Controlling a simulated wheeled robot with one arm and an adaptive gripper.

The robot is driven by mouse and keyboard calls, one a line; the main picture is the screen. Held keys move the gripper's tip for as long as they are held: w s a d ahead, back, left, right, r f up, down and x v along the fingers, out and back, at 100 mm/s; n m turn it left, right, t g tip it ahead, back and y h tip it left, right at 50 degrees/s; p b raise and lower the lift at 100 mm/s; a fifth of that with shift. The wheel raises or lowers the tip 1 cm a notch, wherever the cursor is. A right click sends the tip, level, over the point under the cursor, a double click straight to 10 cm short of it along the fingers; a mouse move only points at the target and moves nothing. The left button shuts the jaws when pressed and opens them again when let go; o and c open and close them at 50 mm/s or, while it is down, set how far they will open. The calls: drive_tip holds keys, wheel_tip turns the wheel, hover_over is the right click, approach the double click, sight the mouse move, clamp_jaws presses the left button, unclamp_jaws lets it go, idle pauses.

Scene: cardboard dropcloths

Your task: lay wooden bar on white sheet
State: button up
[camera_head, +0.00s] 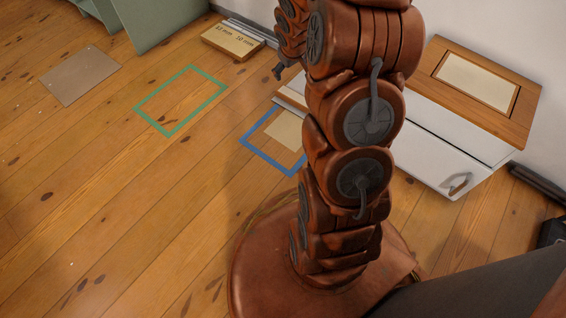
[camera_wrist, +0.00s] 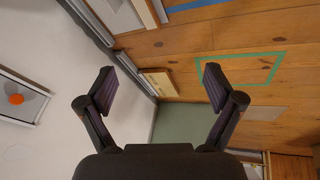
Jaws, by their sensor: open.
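My gripper (camera_wrist: 162,90) is open, with nothing between its two dark fingers in the wrist view. In the head view its dark tip (camera_head: 279,71) shows left of my arm, above the floor. I cannot single out a wooden bar for certain; a light wooden block with dark markings (camera_head: 232,41) lies by the wall, and it also shows beyond my fingers in the wrist view (camera_wrist: 158,83). A pale cream sheet (camera_head: 284,129) lies inside a blue outline, partly hidden by my arm. A greyish-tan sheet (camera_head: 81,76) lies at the left. Which is the white sheet is unclear.
A green outline (camera_head: 180,98) marks bare floor between the sheets. A white cabinet with a wooden top (camera_head: 520,105) stands right of my arm, with a pale panel (camera_head: 477,81) on it. A green cabinet (camera_head: 160,22) stands at the back left.

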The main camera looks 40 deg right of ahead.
drive_tip(key=s+a+r+g+y, duration=0.1)
drive_tip(key=s+a+r, duration=0.3)
drive_tip(key=s+a, duration=0.4)
drive_tip(key=s+a+r+g, duration=0.3)
drive_tip(key=s+a+r, duration=0.2)
drive_tip(key=s+a, duration=0.4)
drive_tip(key=s+a+r+g+y, duration=0.1)
drive_tip(key=s+a+r, duration=0.3)
drive_tip(key=s+a, duration=0.5)
drive_tip(key=s+g, duration=0.1)
drive_tip(key=s, duration=0.6)
drive_tip(key=shift+r+g+y, duration=0.3)
drive_tip(key=shift+g, duration=0.1)
drive_tip(key=shift+a+r, duration=0.1)
